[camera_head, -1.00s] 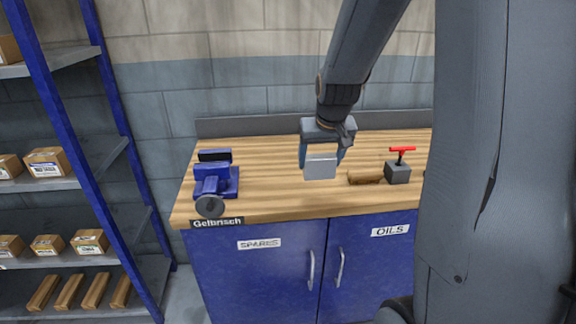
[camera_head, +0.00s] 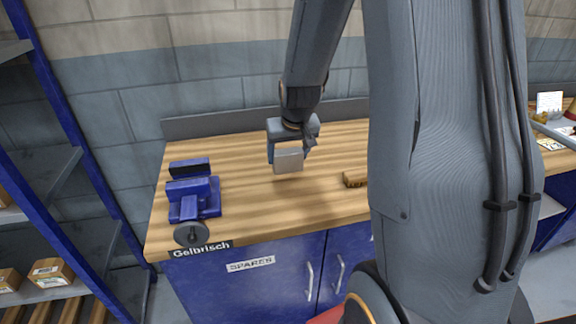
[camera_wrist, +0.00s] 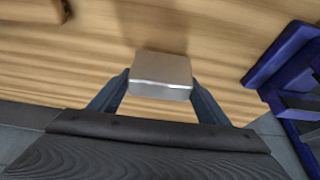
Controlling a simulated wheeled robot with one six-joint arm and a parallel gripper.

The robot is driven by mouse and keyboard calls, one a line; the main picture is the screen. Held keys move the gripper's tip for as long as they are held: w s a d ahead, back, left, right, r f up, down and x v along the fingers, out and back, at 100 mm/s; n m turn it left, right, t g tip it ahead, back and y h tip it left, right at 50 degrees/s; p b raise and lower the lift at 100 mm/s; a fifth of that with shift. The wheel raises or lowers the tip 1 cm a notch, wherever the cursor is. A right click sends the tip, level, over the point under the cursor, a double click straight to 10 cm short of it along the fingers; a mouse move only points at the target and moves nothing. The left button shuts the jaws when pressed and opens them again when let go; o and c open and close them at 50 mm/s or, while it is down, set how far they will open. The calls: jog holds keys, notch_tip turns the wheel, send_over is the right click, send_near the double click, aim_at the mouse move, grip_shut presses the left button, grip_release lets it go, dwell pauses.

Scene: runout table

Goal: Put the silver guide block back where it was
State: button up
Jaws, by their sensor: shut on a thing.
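The silver guide block (camera_head: 288,161) is held between the fingers of my gripper (camera_head: 289,150). In the wrist view the block (camera_wrist: 161,74) sits at the tips of both fingers, one on each side of it, and my gripper (camera_wrist: 160,88) is shut on it. The block is over the wooden top of the workbench (camera_head: 240,205), right of the blue vise. I cannot tell how far it is above the wood. No mark or label shows where the block was before.
A blue vise (camera_head: 193,190) stands at the bench's left end; it also shows in the wrist view (camera_wrist: 285,65). A brown wooden piece (camera_head: 355,179) lies to the right, partly hidden by my arm. A blue shelf rack (camera_head: 62,110) stands at far left. Wood between vise and brown piece is clear.

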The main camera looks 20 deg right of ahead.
aim_at(289, 167)
jog(key=shift+f, duration=2.3)
jog(key=shift+f, duration=0.15)
jog(key=o, duration=1.6)
